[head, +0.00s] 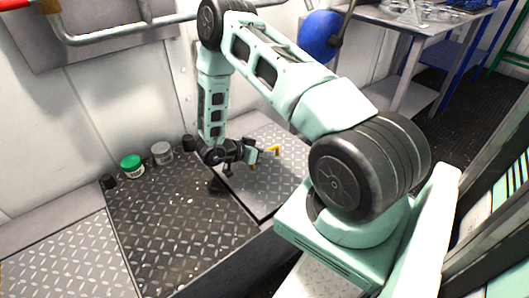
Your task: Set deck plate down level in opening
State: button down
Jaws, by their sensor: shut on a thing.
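The deck plate (257,197) is a light grey diamond-tread panel right of the middle, beneath my gripper (264,158). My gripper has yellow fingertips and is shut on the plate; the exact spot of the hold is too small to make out. The plate looks close to level, with a thin dark edge on its near side. A dark speckled tread area (170,230), which seems to be the opening, lies left of the plate. I cannot tell whether the plate touches its rim or hangs above it.
A green-lidded jar (132,166), a grey-lidded jar (162,153) and small black items stand along the back wall. Light tread decking (70,262) lies at the left. A grey pipe (120,34) runs along the wall.

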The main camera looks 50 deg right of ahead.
jog(key=shift+f+b, duration=0.4)
jog(key=shift+f, duration=0.5)
jog(key=c, duration=1.3)
grip_release()
jog(key=shift+c, duration=0.2)
jog(key=p+v, duration=0.3)
jog(key=v, duration=1.4)
jog(key=shift+a+p, duration=0.2)
jog(key=shift+p, duration=0.2)
jog(key=shift+w, duration=0.15)
